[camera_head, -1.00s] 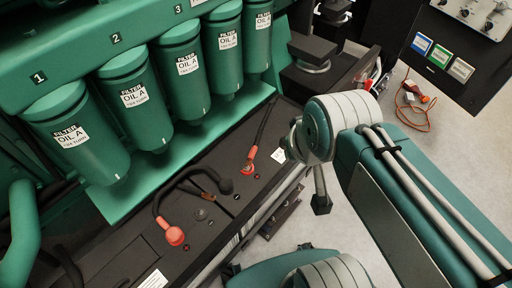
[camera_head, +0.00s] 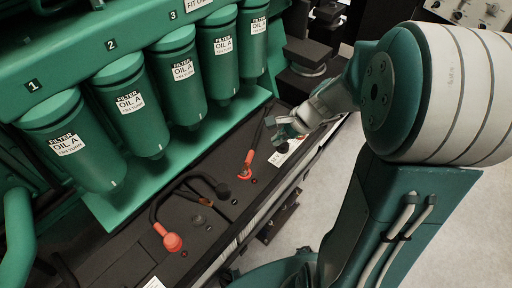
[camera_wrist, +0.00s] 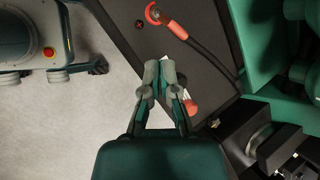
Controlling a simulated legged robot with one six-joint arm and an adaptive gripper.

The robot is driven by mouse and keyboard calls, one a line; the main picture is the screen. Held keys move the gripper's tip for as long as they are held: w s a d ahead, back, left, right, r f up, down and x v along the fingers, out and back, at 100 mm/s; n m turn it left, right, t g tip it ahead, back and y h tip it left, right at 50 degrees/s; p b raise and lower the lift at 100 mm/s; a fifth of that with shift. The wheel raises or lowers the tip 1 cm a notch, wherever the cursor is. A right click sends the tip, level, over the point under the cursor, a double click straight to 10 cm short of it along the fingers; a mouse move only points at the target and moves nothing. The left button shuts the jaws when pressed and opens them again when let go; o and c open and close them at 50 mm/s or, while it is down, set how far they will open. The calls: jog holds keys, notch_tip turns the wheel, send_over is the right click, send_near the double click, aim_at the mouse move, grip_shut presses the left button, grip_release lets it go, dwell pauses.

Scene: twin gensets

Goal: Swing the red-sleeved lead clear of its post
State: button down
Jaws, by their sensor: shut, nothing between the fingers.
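The red-sleeved lead (camera_head: 247,163) lies on the dark battery top in the head view, its black cable running up toward the filters. In the wrist view the red sleeve (camera_wrist: 177,29) ends in a red ring (camera_wrist: 153,14) on the dark surface; whether the ring encircles a post is too small to tell. My gripper (camera_head: 283,128) is to the right of and beyond the lead's ring end, apart from it. In the wrist view my gripper (camera_wrist: 159,73) has its fingers together and empty, short of the lead.
A second black lead with a round red cap (camera_head: 172,241) lies at left on the same top. Several green oil filters (camera_head: 183,72) stand in a row behind. A red cylindrical piece (camera_wrist: 191,107) shows beside my fingers. Grey floor (camera_head: 318,205) is free at right.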

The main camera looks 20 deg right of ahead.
jog(key=w+d+f+m+t+y, duration=0.1)
jog(key=w+d+f+m, duration=0.1)
jog(key=d+f+m, duration=0.3)
jog(key=w+d+f+m, duration=0.1)
jog(key=w+f+m, duration=0.1)
jog(key=f+m, duration=0.35)
jog(key=n, duration=0.2)
send_near(258, 162)
jog(key=x, duration=0.4)
jog(key=shift+s+d+f, duration=0.25)
jog(key=shift+d, duration=0.05)
jog(key=w+a, duration=0.1)
jog(key=w+a+f, duration=0.1)
jog(key=shift+a, duration=0.4)
jog(key=shift+w+a, duration=0.2)
jog(key=shift+a, duration=0.15)
jog(key=w+a, duration=0.3)
jog(key=a, duration=0.2)
jog(key=w+a, duration=0.2)
jog(key=a, duration=0.1)
jog(key=shift+w, duration=0.3)
jog(key=shift+d, duration=0.1)
